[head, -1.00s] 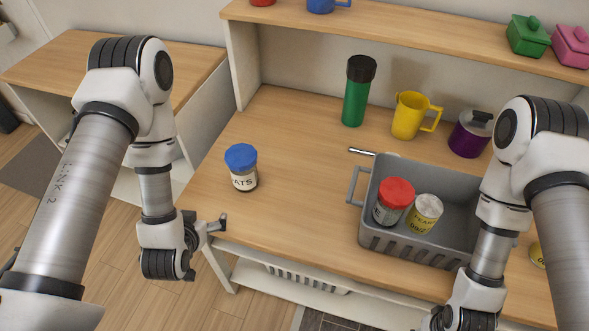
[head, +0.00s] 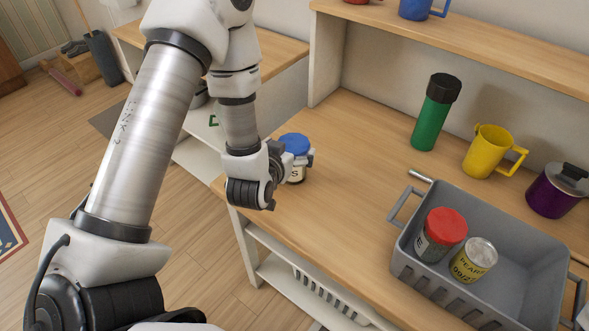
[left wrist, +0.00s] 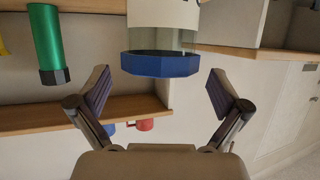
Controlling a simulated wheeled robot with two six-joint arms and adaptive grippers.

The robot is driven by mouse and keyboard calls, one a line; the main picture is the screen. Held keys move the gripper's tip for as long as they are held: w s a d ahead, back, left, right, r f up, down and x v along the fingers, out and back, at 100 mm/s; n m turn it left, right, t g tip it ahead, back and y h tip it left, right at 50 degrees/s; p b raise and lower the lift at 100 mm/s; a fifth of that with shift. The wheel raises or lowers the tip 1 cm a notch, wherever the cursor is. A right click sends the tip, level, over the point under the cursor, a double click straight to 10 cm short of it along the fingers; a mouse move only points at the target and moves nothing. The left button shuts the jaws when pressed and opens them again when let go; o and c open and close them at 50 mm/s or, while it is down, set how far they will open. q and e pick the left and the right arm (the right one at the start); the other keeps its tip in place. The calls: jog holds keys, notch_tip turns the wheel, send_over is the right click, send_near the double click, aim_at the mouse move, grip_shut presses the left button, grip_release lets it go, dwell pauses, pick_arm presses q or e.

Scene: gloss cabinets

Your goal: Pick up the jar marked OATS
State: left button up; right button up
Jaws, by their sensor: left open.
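The OATS jar (head: 297,174) has a blue lid and a pale label, with only the last letter showing past my gripper. It stands upright near the left front of the wooden counter. My left gripper (head: 291,164) is at the jar, hiding its left part in the head view. In the left wrist view the jar (left wrist: 160,65) appears lid down, centred between the spread fingers of the open left gripper (left wrist: 160,80). I see a gap on each side of the lid. My right gripper is not in view.
A grey crate (head: 525,258) holds a red-lidded jar (head: 440,236) and a pears can (head: 473,261). Behind stand a green bottle (head: 433,118), a yellow mug (head: 488,152) and a purple pot (head: 556,192). A raised shelf (head: 450,40) runs along the back. The counter between jar and crate is clear.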

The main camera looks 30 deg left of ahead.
aim_at(292, 146)
pick_arm(q)
jog(key=x, duration=0.3)
jog(key=shift+w+f, duration=0.1)
jog(key=shift+f, duration=0.05)
jog(key=shift+d, duration=0.1)
jog(key=shift+c, duration=1.1)
jog(key=c, duration=1.5)
jog(key=shift+o, duration=0.2)
